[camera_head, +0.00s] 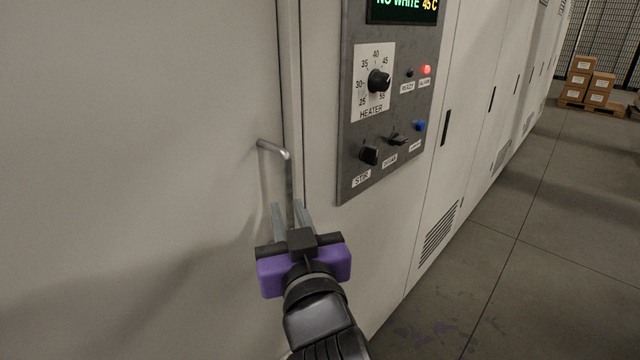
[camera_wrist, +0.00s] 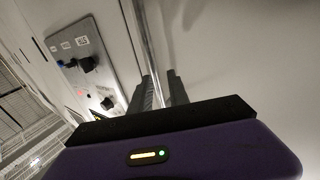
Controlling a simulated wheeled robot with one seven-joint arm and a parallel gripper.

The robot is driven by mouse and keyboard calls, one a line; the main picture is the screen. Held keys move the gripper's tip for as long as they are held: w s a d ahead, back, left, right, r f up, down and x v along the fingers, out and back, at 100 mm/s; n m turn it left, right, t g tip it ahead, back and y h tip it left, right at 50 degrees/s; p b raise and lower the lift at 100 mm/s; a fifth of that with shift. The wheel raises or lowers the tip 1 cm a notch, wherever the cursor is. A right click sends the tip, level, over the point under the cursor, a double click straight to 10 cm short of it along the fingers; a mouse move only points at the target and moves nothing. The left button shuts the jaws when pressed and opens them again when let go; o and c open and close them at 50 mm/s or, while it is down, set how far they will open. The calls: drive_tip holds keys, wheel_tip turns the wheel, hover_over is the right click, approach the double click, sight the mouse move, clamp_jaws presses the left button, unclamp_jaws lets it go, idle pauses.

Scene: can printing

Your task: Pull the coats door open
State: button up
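The door's handle (camera_head: 289,180) is a thin grey metal bar. Its top bends back to the pale door panel (camera_head: 150,130) on the left. My gripper (camera_head: 289,208), with a purple body, is at the lower part of the bar. Its two grey fingers stand on either side of the bar, and a small gap shows between the bar and the left finger. In the wrist view the bar (camera_wrist: 148,40) runs down between the fingers (camera_wrist: 162,78). The bar's lower end is hidden by my gripper. The door looks shut along its seam.
A grey control panel (camera_head: 348,150) with knobs, a red light and a display stands out just right of the handle. More pale cabinets (camera_head: 465,140) run back to the right. The floor (camera_head: 540,260) there is clear, with stacked boxes (camera_head: 580,78) far back.

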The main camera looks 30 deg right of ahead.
sight(286, 194)
drive_tip(key=shift+d+f+h, duration=0.3)
drive_tip(key=shift+f, duration=0.1)
drive_tip(key=shift+w+d+f+m, duration=0.1)
drive_tip(key=shift+f+m, duration=0.05)
drive_tip(key=shift+m, duration=0.15)
drive_tip(key=p+x, duration=0.1)
drive_tip(key=x, duration=0.6)
drive_tip(key=shift+w+f, duration=0.15)
drive_tip(key=shift+w, duration=0.1)
drive_tip(key=shift+c, duration=0.4)
clamp_jaws()
idle(0.3)
